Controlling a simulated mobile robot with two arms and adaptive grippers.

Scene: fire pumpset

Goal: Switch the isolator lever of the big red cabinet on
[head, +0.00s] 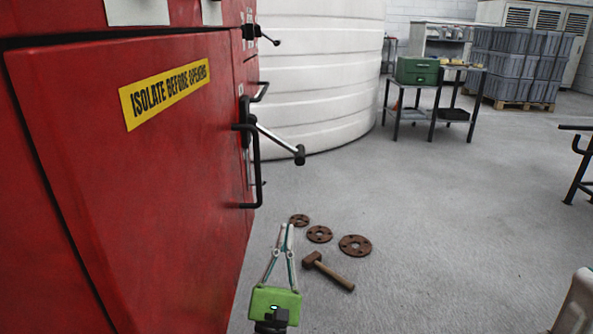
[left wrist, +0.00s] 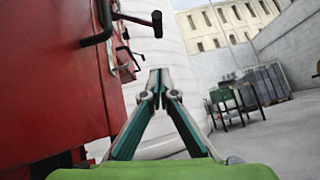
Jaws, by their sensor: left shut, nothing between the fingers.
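The big red cabinet (head: 130,180) fills the left of the head view, with a yellow "ISOLATE BEFORE OPENING" label (head: 165,92). A lever (head: 278,141) with a metal shaft and black knob sticks out from its front, beside a black door handle (head: 257,170). I cannot tell from its angle whether it is on or off. My left gripper (head: 287,227) is shut and empty, below the lever and apart from it. In the left wrist view, a black-knobbed lever (left wrist: 135,18) shows above the fingertips (left wrist: 157,76). My right gripper is not in view.
A smaller black-knobbed lever (head: 264,34) sits higher on the farther red front. A white tank (head: 325,80) stands behind. Rusty flanges (head: 354,245) and a hammer (head: 328,270) lie on the floor. Open floor (head: 450,220) extends right, towards a table with a green box (head: 417,70).

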